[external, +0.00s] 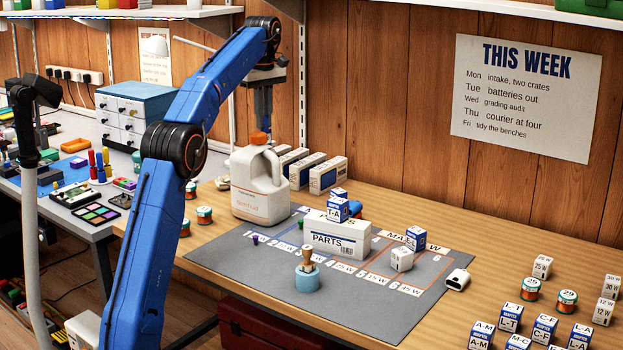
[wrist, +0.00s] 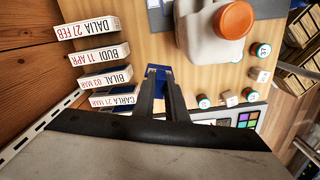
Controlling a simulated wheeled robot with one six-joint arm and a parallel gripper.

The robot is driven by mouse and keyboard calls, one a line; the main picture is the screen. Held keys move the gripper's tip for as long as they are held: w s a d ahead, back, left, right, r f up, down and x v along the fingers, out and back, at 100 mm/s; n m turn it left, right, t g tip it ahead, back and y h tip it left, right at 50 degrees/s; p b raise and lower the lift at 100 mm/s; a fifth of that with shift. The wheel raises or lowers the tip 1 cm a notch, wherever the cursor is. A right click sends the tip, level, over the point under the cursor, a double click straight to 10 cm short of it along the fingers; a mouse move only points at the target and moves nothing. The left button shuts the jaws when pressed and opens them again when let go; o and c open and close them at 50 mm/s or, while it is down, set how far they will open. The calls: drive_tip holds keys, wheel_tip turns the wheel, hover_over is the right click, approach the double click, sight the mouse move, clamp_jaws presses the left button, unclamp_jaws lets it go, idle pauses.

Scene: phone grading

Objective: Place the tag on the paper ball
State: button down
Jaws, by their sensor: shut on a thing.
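My gripper (external: 262,122) hangs pointing down just behind the orange cap of the white jug. In the wrist view my gripper (wrist: 163,80) is shut, with a small blue piece (wrist: 158,72) between its fingertips. The fingers hide much of this piece, and I cannot tell whether it is the tag.
The jug (external: 260,195) stands close to my gripper. Several upright white boxes (external: 327,176) line the wall behind it; they show in the wrist view (wrist: 90,28). Several small boxes (external: 482,334) and tins (external: 530,288) crowd the right front. Bare wood (external: 430,215) lies behind the mat.

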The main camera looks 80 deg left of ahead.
drive_tip(key=s+a+n, duration=0.3)
drive_tip(key=s+a, duration=0.5)
drive_tip(key=s, duration=0.4)
wheel_tip(320, 180, down, 8)
drive_tip(key=shift+s+a, duration=0.15)
drive_tip(key=shift+s, duration=0.05)
drive_tip(key=shift+f, duration=0.2)
drive_tip(key=c, duration=1.8)
unclamp_jaws()
wheel_tip(320, 180, up, 8)
drive_tip(key=shift+f, duration=0.15)
